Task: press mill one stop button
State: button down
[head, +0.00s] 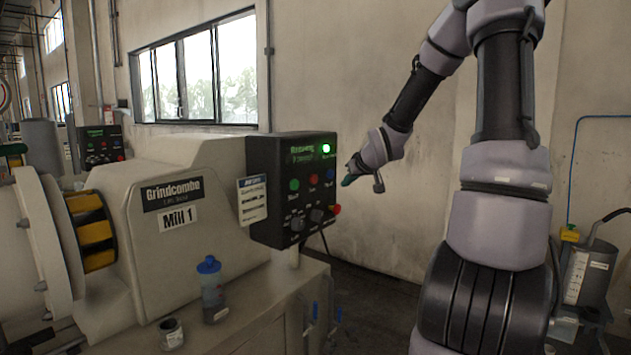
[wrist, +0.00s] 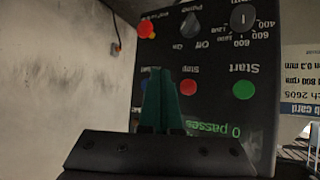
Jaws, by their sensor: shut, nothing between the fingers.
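The black control panel (head: 262,160) of the mill marked "Mill 1" (head: 178,219) stands left of my gripper (head: 349,180) in the head view. Its red stop button (head: 313,179) sits between a green start button (head: 294,185) and a blue button (head: 330,174). In the wrist view the panel appears upside down, with the red button labelled "Stop" (wrist: 188,87) just right of my green fingertips (wrist: 160,72). My fingers are shut and empty, and partly cover the blue button. I cannot tell the exact gap to the panel face.
A green lamp (head: 326,149) is lit beside the panel's display. Knobs and a red knob-like button (head: 337,210) sit lower on the panel. A blue-capped bottle (head: 212,290) and a small jar (head: 171,332) stand on the mill's ledge. A second panel (head: 101,145) is farther left.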

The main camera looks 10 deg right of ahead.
aim_at(317, 181)
jog(key=w+a, duration=0.5)
jog(key=w, duration=0.1)
jog(key=shift+w+a, duration=0.2)
jog(key=shift+w, duration=0.1)
dwell(2.0)
jog(key=shift+w+a, duration=0.25)
jog(key=shift+w, duration=0.05)
jog(key=shift+w+a, duration=0.35)
dwell(0.8)
jog(key=shift+d, duration=0.1)
jog(key=shift+s+d, duration=0.5)
jog(key=shift+s, duration=0.15)
jog(key=s+d, duration=0.1)
jog(key=s, duration=0.1)
jog(key=s+d, duration=0.2)
dwell(0.6)
